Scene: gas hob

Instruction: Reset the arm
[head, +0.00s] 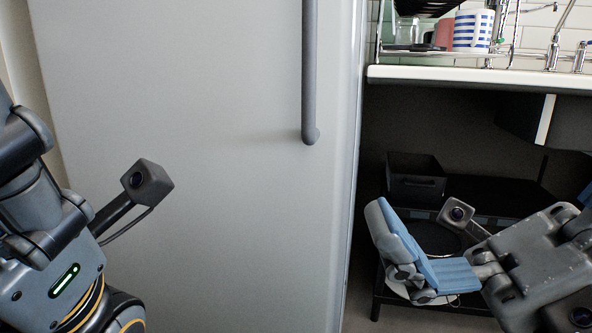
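My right gripper (440,258) is at the lower right of the head view, in front of the dark open space under the counter. One broad finger with light blue pads is bent, its outer part angled up. A bit of blue at the right edge looks like part of the other finger. The gripper looks open, with nothing seen in it. My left arm comes in at the lower left in front of the tall grey door. Its wrist shows, but its gripper fingers are out of view.
The tall grey door (190,120) has a vertical dark handle (309,75). A white counter edge (470,77) and a rack with a blue-striped mug (472,32) are at the upper right. Below are a dark box (415,187) and a black low stand (376,290).

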